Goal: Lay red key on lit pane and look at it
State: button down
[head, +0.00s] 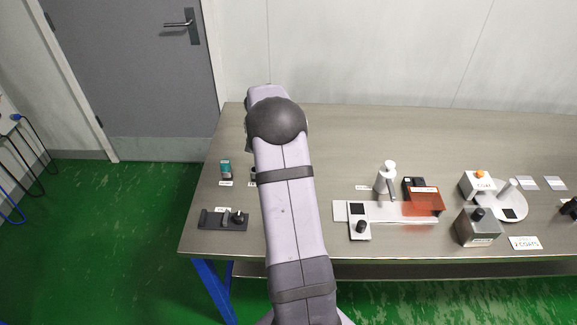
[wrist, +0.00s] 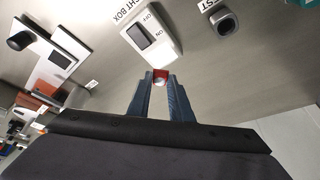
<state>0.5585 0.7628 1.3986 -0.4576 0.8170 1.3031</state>
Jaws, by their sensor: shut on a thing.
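My gripper (wrist: 161,85) shows in the wrist view with its two dark blue fingers close together. They are shut on a small red piece with a pale spot, the red key (wrist: 160,74), held at the fingertips. Just beyond the fingertips is the white light box (wrist: 164,51), with a dark rectangle between the marks ON and OFF. I cannot tell whether the key touches it. No glowing pane shows in either view. In the head view my arm hides the gripper, the key and the light box.
A dark socket (wrist: 225,22) stands beside a TEST label in the wrist view. In the head view, a dark holder (head: 215,221) and teal item (head: 225,167) stand left; a white bottle (head: 386,180), reddish panel (head: 424,203) and metal box (head: 479,229) stand right. The back of the table (head: 400,135) is clear.

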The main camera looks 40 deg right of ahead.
jog(key=shift+f+p, duration=0.7)
jog(key=shift+f, duration=1.9)
jog(key=shift+f+b, duration=0.2)
jog(key=shift+b, duration=0.1)
jog(key=c, duration=1.6)
grip_release()
jog(key=shift+r, duration=0.15)
jog(key=shift+r+p, duration=0.2)
jog(key=shift+p, duration=0.2)
jog(key=b+v, duration=0.3)
jog(key=v, duration=0.8)
jog(key=shift+a+r, duration=0.25)
jog(key=shift+r, duration=0.1)
